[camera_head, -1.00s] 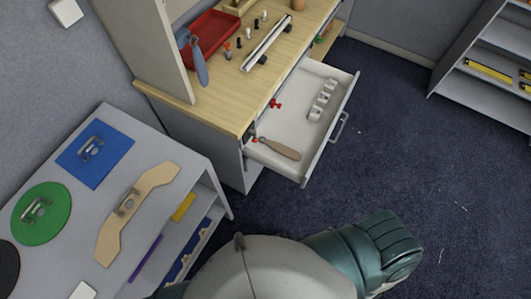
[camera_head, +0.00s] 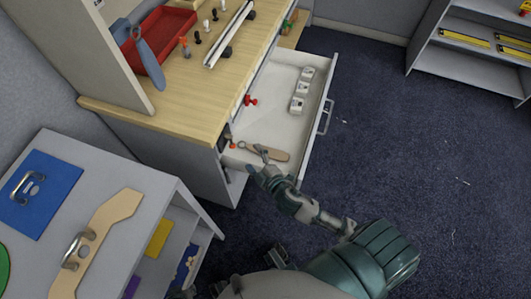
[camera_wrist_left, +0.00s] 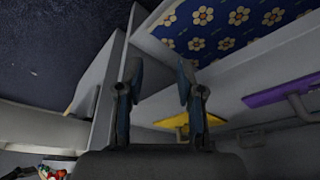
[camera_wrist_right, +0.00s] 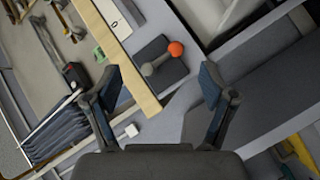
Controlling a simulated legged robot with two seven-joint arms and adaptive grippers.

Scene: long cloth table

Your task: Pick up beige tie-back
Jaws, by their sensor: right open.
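The beige tie-back (camera_head: 103,222), a flat bow-like piece with a metal handle on top, lies on the grey low cabinet at the lower left of the head view. My right gripper (camera_head: 257,161) is over the near end of the open drawer, well to the right of the tie-back. In the right wrist view it is open with nothing between its fingers (camera_wrist_right: 160,85). My left gripper (camera_wrist_left: 160,82) is open and empty in the left wrist view, facing the cabinet's shelves; I cannot make it out clearly in the head view.
A blue plate (camera_head: 40,192) with a handle lies beside the tie-back, and a green one (camera_head: 3,268) is cut off at left. The open drawer (camera_head: 265,115) juts out from the wooden workbench (camera_head: 180,105). A yellow piece (camera_head: 158,238) sits on the shelf below. Floor at right is clear.

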